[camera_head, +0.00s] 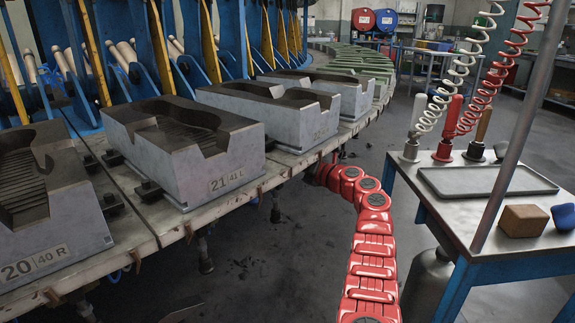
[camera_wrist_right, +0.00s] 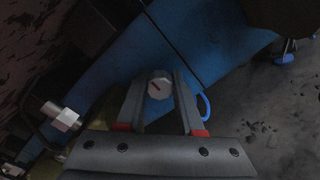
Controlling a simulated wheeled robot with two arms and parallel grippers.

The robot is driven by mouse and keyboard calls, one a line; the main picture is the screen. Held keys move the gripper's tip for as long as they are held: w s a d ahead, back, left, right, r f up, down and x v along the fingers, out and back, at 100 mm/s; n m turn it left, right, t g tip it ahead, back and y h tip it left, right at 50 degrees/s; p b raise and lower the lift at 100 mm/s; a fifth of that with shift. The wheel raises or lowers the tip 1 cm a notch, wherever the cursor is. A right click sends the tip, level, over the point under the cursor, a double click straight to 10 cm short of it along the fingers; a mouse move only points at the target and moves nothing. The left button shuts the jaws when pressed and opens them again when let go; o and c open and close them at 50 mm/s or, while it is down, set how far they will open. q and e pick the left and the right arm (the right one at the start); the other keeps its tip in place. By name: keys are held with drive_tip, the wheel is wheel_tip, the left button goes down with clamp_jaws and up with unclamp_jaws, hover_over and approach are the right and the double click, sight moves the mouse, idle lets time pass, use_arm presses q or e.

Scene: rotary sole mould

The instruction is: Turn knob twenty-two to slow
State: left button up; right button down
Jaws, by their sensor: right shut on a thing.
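A small pale round knob (camera_wrist_right: 160,86) with a short slanted red mark shows against a blue panel (camera_wrist_right: 210,45) in the right wrist view. My right gripper (camera_wrist_right: 160,93) has its two dark fingers on either side of the knob, shut on it. No number or speed label can be read there. In the head view, the mould marked 22 (camera_head: 275,104) stands on the rotary table. My red right arm (camera_head: 372,255) reaches under the table edge near this mould, and its gripper is hidden there. My left gripper is in neither view.
Moulds marked 20 (camera_head: 50,220) and 21 (camera_head: 185,150) stand nearer on the table (camera_head: 220,200). A workbench (camera_head: 440,205) with a tray (camera_head: 485,181) and blocks stands at the right. In the wrist view, a metal fitting (camera_wrist_right: 66,117) is left of the gripper and a blue loop (camera_wrist_right: 206,104) right.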

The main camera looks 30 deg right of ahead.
drive_tip(key=shift+a+f, duration=0.1)
drive_tip(key=shift+f, duration=0.05)
idle(0.3)
drive_tip(key=c, duration=0.5)
unclamp_jaws()
drive_tip(key=shift+c, duration=0.2)
drive_tip(key=shift+s, duration=0.25)
drive_tip(key=p+v, duration=0.2)
drive_tip(key=v, duration=0.5)
